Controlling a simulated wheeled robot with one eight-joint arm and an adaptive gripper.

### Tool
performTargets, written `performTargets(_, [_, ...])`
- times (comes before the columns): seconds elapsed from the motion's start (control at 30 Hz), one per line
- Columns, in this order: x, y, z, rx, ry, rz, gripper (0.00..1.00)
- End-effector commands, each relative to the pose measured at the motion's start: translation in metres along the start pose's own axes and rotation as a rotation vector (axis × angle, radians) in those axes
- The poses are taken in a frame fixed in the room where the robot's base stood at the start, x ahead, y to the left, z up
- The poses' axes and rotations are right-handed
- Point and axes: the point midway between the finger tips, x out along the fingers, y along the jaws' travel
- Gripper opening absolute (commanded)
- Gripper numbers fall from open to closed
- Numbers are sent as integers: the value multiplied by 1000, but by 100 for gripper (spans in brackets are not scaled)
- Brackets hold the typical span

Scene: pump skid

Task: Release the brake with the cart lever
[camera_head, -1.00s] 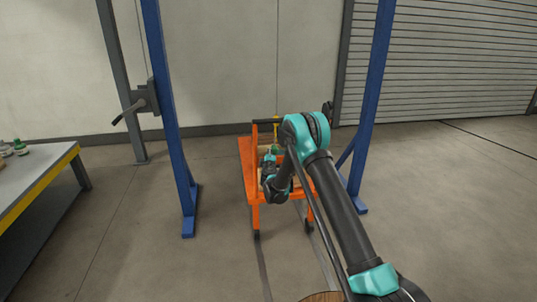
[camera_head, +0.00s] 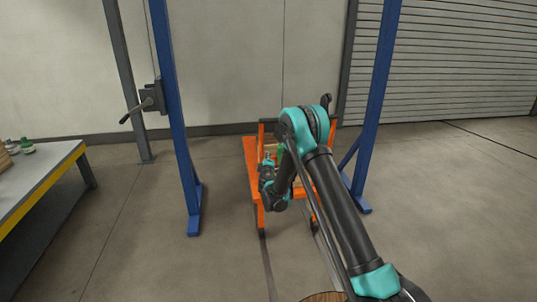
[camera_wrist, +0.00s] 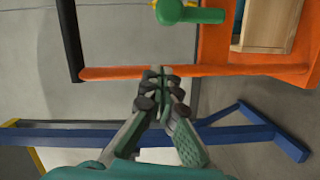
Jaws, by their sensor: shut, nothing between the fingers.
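The orange cart (camera_head: 250,150) stands on the floor between two blue posts, partly hidden behind my arm. In the wrist view its orange rail (camera_wrist: 110,72) runs across the picture and joins a black handle bar (camera_wrist: 69,40) at the left. A rounded green piece with a stem (camera_wrist: 190,14), perhaps the lever, shows at the top beside the orange deck (camera_wrist: 215,60). My gripper (camera_wrist: 161,78) is shut and empty, its tips overlapping the rail in the picture; I cannot tell whether they touch it. In the head view my gripper (camera_head: 267,163) is small, in front of the cart.
A blue post (camera_head: 178,130) stands left of the cart and another blue post (camera_head: 374,110) right of it. A grey table with a yellow edge (camera_head: 40,195) is at far left. A wooden box (camera_wrist: 268,22) sits on the cart. The floor at right is clear.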

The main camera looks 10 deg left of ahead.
Motion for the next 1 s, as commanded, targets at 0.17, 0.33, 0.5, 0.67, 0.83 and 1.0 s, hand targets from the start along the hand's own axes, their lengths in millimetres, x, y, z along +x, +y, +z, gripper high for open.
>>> performTargets(0.17, [-29,0,0,-1,1,0,0])
performTargets(0.33, [-41,0,0,-1,0,0,0])
performTargets(0.5, [-43,0,0,-1,0,0,0])
performTargets(0.67, [-43,0,0,-1,0,0,0])
performTargets(0.83, [-44,9,10,20,-23,-6,0])
performTargets(1.0, [-58,48,55,116,-127,-37,0])
